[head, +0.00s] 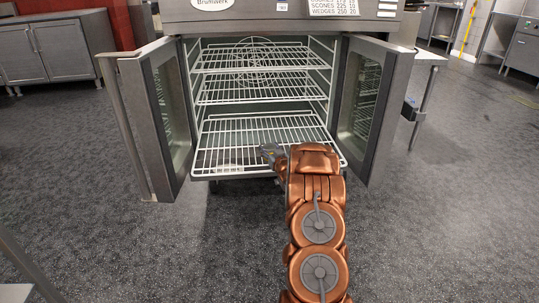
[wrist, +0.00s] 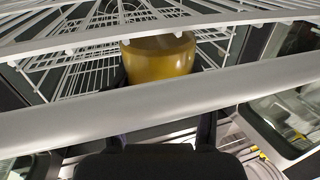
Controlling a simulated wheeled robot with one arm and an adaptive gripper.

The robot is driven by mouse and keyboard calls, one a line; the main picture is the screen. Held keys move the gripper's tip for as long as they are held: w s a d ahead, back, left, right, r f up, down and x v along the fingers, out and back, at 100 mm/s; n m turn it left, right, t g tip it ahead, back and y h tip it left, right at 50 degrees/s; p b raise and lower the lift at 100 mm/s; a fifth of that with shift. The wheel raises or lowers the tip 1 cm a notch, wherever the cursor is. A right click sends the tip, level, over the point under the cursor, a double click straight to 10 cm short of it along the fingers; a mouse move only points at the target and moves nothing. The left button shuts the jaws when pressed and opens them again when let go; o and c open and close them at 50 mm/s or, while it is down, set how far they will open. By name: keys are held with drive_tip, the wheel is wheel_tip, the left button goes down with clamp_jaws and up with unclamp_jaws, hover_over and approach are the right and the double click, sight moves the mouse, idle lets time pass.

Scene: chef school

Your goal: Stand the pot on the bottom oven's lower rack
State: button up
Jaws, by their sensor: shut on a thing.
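The pot (wrist: 158,62) is yellow and round and shows in the wrist view behind a thick pale bar. My gripper (wrist: 162,78) is shut on it, with a dark finger on each side; the bar hides much of the fingers and the pot's lower part. In the head view the pot is hidden, and my gripper's grey part shows beside my copper arm at the oven's front. The oven's lower rack (head: 228,135) extends forward past the upper racks, its right front covered by my arm. Whether the pot touches a rack cannot be told.
The oven's left door (head: 160,115) and right door (head: 368,105) stand open on either side. The middle rack (head: 250,88) and top rack (head: 235,60) are above and look empty. A white rack edge (wrist: 250,17) crosses close above the pot. The floor around is clear.

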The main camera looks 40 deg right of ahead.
drive_tip(key=shift+f, duration=0.3)
drive_tip(key=o, duration=1.3)
drive_tip(key=shift+r, duration=0.1)
